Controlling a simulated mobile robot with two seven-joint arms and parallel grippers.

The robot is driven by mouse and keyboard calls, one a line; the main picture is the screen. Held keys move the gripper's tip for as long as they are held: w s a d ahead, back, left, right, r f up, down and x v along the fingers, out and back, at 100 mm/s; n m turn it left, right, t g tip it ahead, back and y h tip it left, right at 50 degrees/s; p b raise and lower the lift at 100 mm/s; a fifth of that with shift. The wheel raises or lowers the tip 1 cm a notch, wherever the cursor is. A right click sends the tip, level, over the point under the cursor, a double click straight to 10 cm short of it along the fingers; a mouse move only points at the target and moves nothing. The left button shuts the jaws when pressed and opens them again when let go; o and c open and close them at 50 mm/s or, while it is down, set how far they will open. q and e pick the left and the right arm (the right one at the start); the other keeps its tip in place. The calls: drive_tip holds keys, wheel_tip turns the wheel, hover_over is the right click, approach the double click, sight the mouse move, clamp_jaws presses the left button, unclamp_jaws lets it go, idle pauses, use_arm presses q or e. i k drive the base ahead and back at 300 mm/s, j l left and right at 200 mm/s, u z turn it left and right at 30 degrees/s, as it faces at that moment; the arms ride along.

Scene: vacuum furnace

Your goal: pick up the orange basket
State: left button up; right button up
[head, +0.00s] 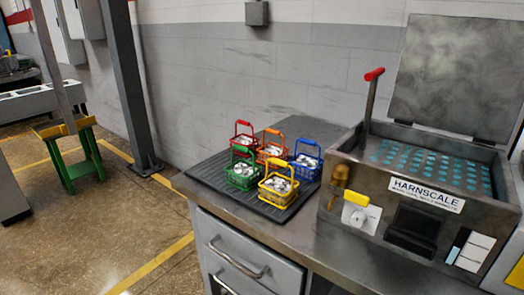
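The orange basket (271,153) stands upright on a dark ribbed mat (215,174) at the near left part of the workbench. Its orange handle is raised, and small silvery pieces lie inside it. It is the middle one of a close cluster, with the red basket (243,137) behind left, the green basket (241,178) front left, the yellow basket (279,189) in front and the blue basket (306,161) to the right. The yellow and green baskets partly hide its lower part. Neither of my grippers is in view.
The grey HARNSCALE machine (427,188) with raised lid (459,75) and a red-tipped lever (371,96) stands right of the baskets. A wall (205,70) is behind the bench. Drawers (238,262) are below. Floor is open at the left, before a green stand (73,163).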

sight(271, 152)
drive_tip(key=i+j, duration=0.2)
drive_tip(key=j, duration=0.15)
drive_tip(key=i+j+z, duration=0.1)
drive_tip(key=j, duration=0.25)
drive_tip(key=i+j, duration=0.2)
drive_tip(key=j, duration=0.2)
drive_tip(key=i+j+z, duration=0.1)
drive_tip(key=j, duration=0.25)
drive_tip(key=i+j, duration=0.25)
drive_tip(key=j, duration=0.15)
drive_tip(key=i+j+z, duration=0.1)
drive_tip(key=j, duration=0.3)
drive_tip(key=i+j, duration=0.15)
drive_tip(key=j, duration=0.2)
